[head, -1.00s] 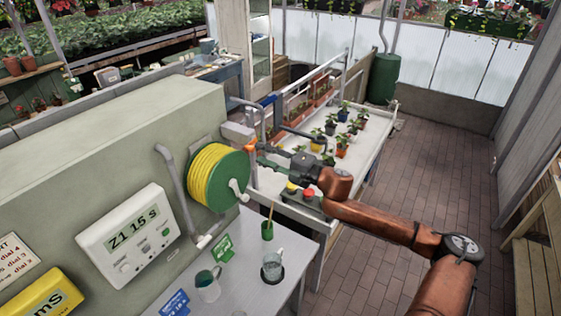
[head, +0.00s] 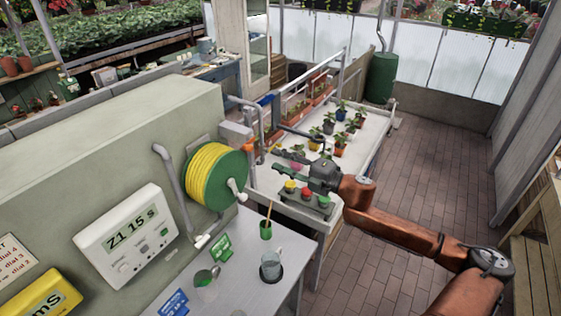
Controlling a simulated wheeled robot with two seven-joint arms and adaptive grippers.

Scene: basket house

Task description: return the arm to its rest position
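My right arm (head: 395,228), copper-coloured, comes in from the lower right and reaches over the near end of the white plant bench (head: 270,180). Its dark gripper (head: 274,157) points left, towards the hose reel. The two fingers look spread with a gap between them, and I see nothing held. The gripper is apart from the orange handle (head: 250,148) on the pipe beside the reel. My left arm and gripper are out of view.
A green reel with yellow hose (head: 216,174) is on the wall at left. Yellow, red and green buttons (head: 307,193) sit below my gripper. Small potted plants (head: 340,138) stand on the bench. Cups are on the grey table (head: 240,285). The brick floor (head: 440,150) at right is open.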

